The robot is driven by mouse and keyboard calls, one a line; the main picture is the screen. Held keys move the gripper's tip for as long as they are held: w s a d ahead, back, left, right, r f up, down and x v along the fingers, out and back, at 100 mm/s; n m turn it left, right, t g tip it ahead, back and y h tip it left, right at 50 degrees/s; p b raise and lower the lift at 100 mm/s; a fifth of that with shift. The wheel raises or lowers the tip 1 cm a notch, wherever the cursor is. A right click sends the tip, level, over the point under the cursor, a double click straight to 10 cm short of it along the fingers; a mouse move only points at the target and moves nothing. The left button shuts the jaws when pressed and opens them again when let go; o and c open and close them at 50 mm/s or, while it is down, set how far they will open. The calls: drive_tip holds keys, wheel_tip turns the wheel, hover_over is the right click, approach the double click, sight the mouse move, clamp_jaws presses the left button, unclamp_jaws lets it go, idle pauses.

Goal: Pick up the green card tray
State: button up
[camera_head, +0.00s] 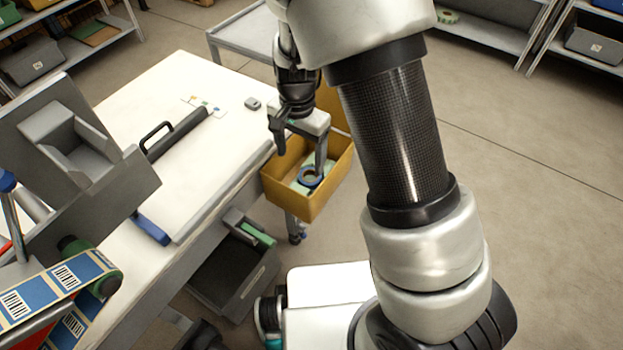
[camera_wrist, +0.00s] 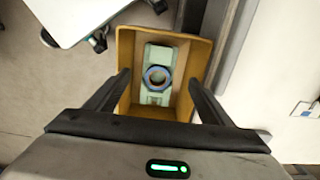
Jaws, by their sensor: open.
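A pale green, flat, long piece (camera_wrist: 158,98), which looks like the card tray, lies in a yellow bin (camera_wrist: 199,58). A blue ring, like a tape reel (camera_wrist: 146,84), lies on its middle and hides part of it. In the head view the pale green piece (camera_head: 304,188) shows only partly inside the yellow bin (camera_head: 298,207), under the blue ring (camera_head: 310,182). My gripper (camera_head: 298,158) is open and empty, pointing down over the bin. In the wrist view its fingers (camera_wrist: 160,78) stand apart on either side of the ring and green piece.
A white worktable (camera_head: 180,90) with a black-handled bar (camera_head: 178,135) stands left of the bin. A label machine (camera_head: 60,270) is at lower left. A dark bin (camera_head: 235,275) with a green-topped item (camera_head: 258,234) sits below the table. Floor at right is clear.

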drive_tip(key=b, duration=0.2)
hover_over(300, 188)
drive_tip(key=f, duration=0.7)
drive_tip(key=shift+w+d+f, duration=0.1)
drive_tip(key=shift+w+d, duration=0.05)
drive_tip(key=shift+w, duration=0.05)
drive_tip(key=shift+s+f+b, duration=0.2)
drive_tip(key=shift+f+b, duration=0.65)
drive_tip(key=shift+f, duration=1.8)
drive_tip(key=shift+c, duration=0.3)
drive_tip(key=c, duration=0.9)
drive_tip(key=shift+r, duration=0.15)
wheel_tip(300, 188, up, 18)
drive_tip(key=p, duration=0.5)
